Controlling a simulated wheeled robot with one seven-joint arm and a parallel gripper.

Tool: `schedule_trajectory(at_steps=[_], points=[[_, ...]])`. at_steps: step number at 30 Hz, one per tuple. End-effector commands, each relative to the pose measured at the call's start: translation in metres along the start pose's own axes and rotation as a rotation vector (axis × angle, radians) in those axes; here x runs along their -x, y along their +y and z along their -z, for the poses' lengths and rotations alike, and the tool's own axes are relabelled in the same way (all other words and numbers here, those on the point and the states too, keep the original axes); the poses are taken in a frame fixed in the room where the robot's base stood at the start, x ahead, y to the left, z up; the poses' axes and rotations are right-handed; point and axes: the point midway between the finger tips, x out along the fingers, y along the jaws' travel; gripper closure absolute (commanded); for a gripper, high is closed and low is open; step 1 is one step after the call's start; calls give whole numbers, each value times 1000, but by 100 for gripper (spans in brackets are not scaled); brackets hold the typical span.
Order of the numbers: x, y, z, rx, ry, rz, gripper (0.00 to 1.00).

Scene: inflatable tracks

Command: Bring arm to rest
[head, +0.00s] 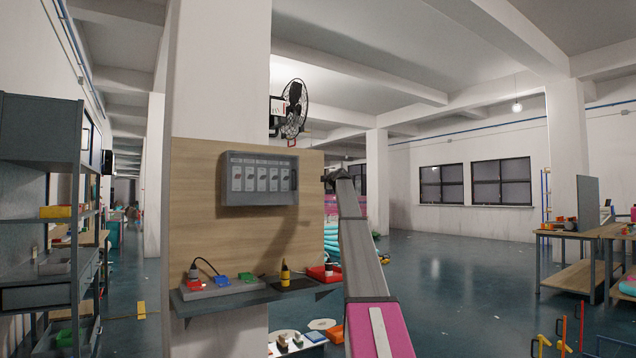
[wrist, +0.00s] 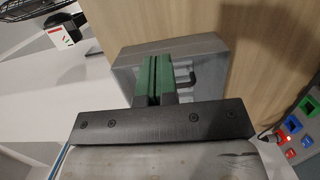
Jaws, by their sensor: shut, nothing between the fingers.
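My arm rises from the lower middle of the head view, with a pink link (head: 378,330) at the bottom and grey links above. Its dark far end is beside the right edge of the wooden panel (head: 235,225). The fingers are too small to make out there. In the wrist view my gripper (wrist: 152,72) shows as two green fingers pressed together on a dark mount. They are shut with nothing between them. Behind the fingertips is the grey wall box (wrist: 207,62); I cannot tell the gap between them. The box also shows in the head view (head: 258,197).
A narrow shelf (head: 235,298) under the panel holds blue, green and red items and a yellow-black tool (head: 285,273). A dark shelving rack (head: 40,200) stands at left. Workbenches (head: 585,255) stand at right. Open floor (head: 455,270) lies between my arm and the benches.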

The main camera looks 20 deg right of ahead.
Motion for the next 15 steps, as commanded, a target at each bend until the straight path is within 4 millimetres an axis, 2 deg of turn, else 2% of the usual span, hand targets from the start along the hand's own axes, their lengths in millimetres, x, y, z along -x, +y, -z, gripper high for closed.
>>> schedule_trajectory(at_steps=[8,11,14,15], points=[[3,-5,-4,-5,3,5,100],[6,-28,4,-35,9,31,100],[11,-75,20,-99,18,82,100],[14,-98,29,-133,22,111,100]])
